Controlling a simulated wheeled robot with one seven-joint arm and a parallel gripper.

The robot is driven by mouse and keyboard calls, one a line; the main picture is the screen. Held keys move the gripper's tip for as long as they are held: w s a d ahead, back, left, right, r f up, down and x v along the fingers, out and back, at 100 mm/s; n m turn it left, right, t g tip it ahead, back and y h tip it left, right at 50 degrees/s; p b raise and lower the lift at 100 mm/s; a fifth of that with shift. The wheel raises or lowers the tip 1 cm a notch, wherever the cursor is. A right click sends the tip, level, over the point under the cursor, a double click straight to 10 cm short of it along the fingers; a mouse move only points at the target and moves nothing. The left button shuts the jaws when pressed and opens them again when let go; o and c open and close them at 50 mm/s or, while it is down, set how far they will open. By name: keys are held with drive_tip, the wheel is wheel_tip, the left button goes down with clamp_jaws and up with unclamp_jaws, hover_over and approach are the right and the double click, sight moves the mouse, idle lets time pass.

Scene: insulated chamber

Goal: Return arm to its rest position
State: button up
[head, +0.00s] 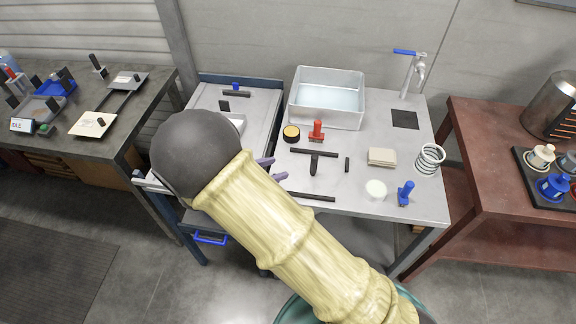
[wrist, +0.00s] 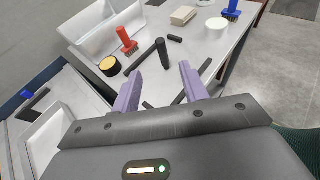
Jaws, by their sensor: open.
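My gripper shows in the wrist view (wrist: 160,88) as two purple fingers spread apart, with nothing between them. It points over the near left part of the grey metal table (head: 335,192). In the head view only the purple fingertips (head: 270,169) show past the dark round end of my arm. My arm, in a pale yellow sleeve, reaches from the bottom right up to the left and hides part of the table's front edge. Black bars (head: 314,152) and an upright black handle (head: 314,164) lie just beyond the fingers.
A metal basin (head: 326,112), red-handled tool (head: 317,130), black-and-yellow round tin (head: 291,133), beige block (head: 382,156), white round pad (head: 376,190), blue-handled brush (head: 405,193) and coil (head: 429,160) stand on the table. A tray unit (head: 262,105) adjoins left. Side benches (head: 146,108) flank it.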

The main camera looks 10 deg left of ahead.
drive_tip(key=shift+v, duration=0.85)
drive_tip(key=shift+s+a, duration=0.1)
drive_tip(key=shift+a, duration=0.05)
